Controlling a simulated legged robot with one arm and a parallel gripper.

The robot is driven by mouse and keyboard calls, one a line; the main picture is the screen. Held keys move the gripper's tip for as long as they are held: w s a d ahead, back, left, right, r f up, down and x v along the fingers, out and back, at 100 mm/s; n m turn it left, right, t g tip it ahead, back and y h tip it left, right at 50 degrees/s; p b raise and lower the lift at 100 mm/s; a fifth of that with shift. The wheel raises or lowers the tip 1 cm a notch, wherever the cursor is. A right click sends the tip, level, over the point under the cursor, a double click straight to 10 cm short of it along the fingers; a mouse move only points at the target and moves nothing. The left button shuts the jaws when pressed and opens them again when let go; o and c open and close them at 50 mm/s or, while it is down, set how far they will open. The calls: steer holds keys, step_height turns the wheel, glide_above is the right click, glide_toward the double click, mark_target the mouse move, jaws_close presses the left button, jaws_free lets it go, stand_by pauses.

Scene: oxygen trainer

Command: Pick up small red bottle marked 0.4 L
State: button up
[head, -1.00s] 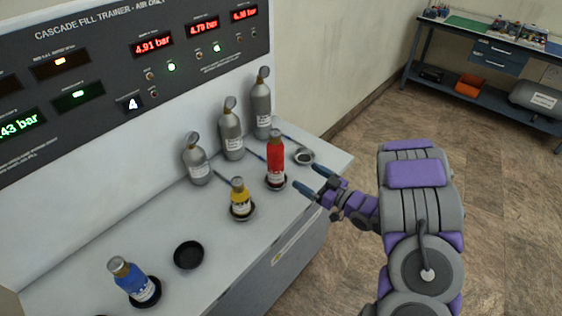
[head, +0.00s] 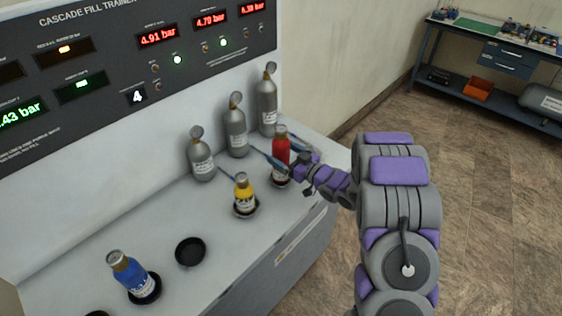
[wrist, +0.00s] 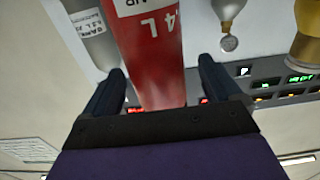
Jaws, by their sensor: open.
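The small red bottle (head: 281,153) stands upright in a dark round holder on the bench, to the right of the yellow bottle. My gripper (head: 280,158) is open at the bottle, its fingers spread to either side of it. In the wrist view the red bottle (wrist: 148,50) lies between the two dark fingers of my gripper (wrist: 162,88), with part of a white "4 L" marking showing. A gap shows between the bottle and the right finger. Part of the holder is hidden behind my gripper in the head view.
A yellow bottle (head: 243,190) and a blue bottle (head: 128,272) stand in holders, with an empty black holder (head: 190,251) between them. Grey cylinders (head: 237,132) stand behind, near the gauge panel (head: 110,75). A workbench (head: 490,55) is far right.

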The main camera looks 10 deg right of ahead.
steer(key=shift+f+b+x, duration=0.2)
steer(key=shift+b+x, duration=0.3)
steer(key=shift+x, duration=1.45)
steer(key=shift+d, duration=0.2)
steer(key=shift+c, duration=0.2)
steer(key=c, duration=1.4)
steer(key=shift+r, duration=0.1)
steer(key=shift+c, duration=0.2)
